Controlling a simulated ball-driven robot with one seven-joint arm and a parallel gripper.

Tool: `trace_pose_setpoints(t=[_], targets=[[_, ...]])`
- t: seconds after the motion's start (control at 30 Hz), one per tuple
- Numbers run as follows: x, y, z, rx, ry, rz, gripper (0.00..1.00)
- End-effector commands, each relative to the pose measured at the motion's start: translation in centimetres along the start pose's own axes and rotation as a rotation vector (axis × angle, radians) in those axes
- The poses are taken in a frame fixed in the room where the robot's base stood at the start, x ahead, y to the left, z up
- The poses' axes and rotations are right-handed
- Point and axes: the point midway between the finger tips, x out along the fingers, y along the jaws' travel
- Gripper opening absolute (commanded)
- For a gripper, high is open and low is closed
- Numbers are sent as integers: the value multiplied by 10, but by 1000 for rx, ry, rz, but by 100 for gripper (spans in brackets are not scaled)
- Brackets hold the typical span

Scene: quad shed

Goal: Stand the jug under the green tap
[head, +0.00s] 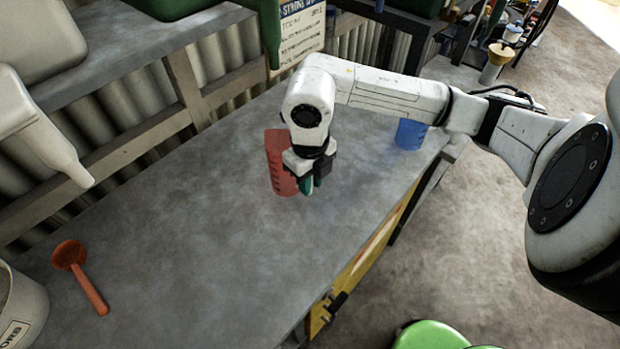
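A red jug (280,168) with dark scale marks stands upright on the grey bench. My gripper (310,187) points down at the jug's right side, overlapping it in the picture. A small teal piece shows between the dark fingers; I cannot tell whether it is part of the gripper or a thing held. The finger gap and any contact with the jug are unclear. A blue jug (410,134) stands farther back to the right, partly behind my arm.
An orange scoop (75,265) lies at the bench's left, near a pale tub (18,312). A white container (40,130) juts out at the upper left. A labelled panel (302,30) hangs at the shelf. The bench (190,240) is clear at front centre. A green object (432,335) is on the floor.

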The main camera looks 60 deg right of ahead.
Motion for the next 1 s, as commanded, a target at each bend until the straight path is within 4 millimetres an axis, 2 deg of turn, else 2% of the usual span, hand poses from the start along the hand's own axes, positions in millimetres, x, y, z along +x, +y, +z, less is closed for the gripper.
trace_pose_setpoints(t=[0.03,0.2,0.43,0.6,1.0], targets=[[-1,0,0,0,0,0,28],[-1,0,0,0,0,0,44],[-1,0,0,0,0,1,45],[-8,0,0,-1,-1,-1,45],[-69,0,0,-1,-1,-2,45]])
